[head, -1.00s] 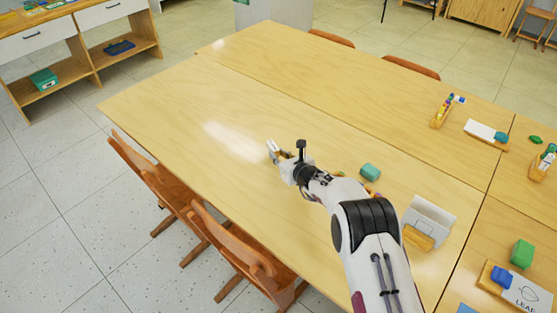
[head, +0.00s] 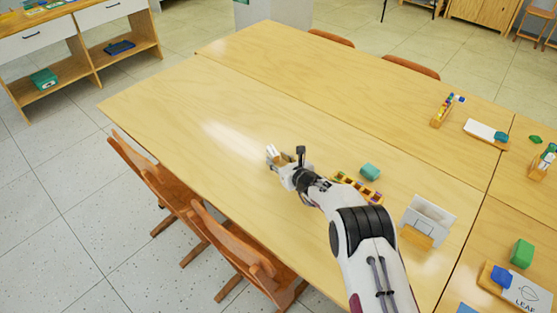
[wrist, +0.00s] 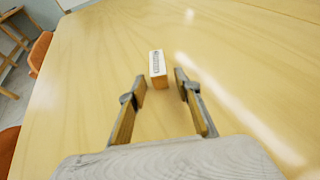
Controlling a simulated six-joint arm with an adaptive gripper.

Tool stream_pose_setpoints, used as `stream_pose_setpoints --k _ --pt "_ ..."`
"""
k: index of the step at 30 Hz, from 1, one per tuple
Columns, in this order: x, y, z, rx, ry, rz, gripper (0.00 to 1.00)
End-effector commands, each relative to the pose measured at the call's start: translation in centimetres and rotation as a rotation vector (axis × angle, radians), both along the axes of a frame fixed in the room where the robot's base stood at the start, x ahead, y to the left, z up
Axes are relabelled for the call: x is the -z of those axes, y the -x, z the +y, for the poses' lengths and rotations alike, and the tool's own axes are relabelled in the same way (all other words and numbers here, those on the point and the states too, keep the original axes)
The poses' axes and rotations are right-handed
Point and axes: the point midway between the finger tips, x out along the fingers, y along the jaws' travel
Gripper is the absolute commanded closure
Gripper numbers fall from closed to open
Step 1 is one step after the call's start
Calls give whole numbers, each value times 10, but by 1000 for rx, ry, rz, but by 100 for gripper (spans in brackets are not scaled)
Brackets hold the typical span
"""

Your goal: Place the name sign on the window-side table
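The name sign (wrist: 157,68) is a small block with a white face bearing dark lettering and a tan wooden side. In the wrist view it sits on the table, its near end between my fingertips, with a gap on each side. My gripper (wrist: 160,78) is open around that end and not closed on it. In the head view my gripper (head: 278,155) is low over the middle of the near light-wood table (head: 170,110). I cannot clearly tell the sign from the fingers there.
A compartment tray (head: 358,187), a teal block (head: 370,171) and a white holder on a wooden base (head: 428,218) stand right of my gripper. Wooden chairs (head: 240,250) line the table's near edge. The table's left part is clear.

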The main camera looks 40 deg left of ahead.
Motion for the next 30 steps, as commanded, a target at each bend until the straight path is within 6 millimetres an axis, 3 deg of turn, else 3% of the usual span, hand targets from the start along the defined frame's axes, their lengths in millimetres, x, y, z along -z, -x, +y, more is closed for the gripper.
stream_pose_setpoints --k 14,30 --pt "-4 1 -2 0 0 1 67" --pt "-15 11 -27 0 0 1 67"
